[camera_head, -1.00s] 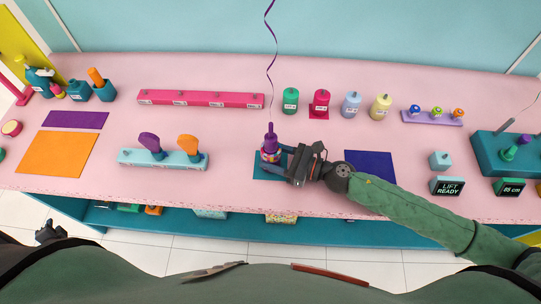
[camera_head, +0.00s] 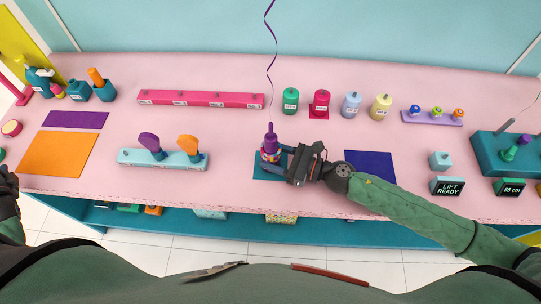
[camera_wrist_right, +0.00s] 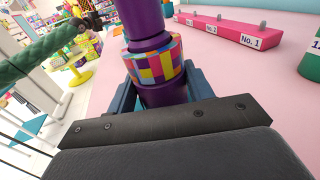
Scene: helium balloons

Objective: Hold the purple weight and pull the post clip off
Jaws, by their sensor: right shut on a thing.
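The purple weight (camera_head: 270,138) stands upright on a small teal mat (camera_head: 265,172), with a multicoloured checked band round its body. In the right wrist view the weight (camera_wrist_right: 163,96) rises between blue fingers. My right gripper (camera_head: 279,155) is shut on the weight from its right side. A purple ribbon (camera_head: 270,60) runs up from the weight's top out of view. I cannot pick out the post clip. My left gripper (camera_head: 8,182) is dark and cut off at the left edge, far from the weight; its jaws cannot be made out.
A light blue rack (camera_head: 130,158) with purple and orange handled pieces stands left of the weight. A pink rail (camera_head: 200,97) lies behind. Green, magenta, blue and yellow canisters stand behind to the right. A dark blue mat (camera_head: 371,163) is to the right.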

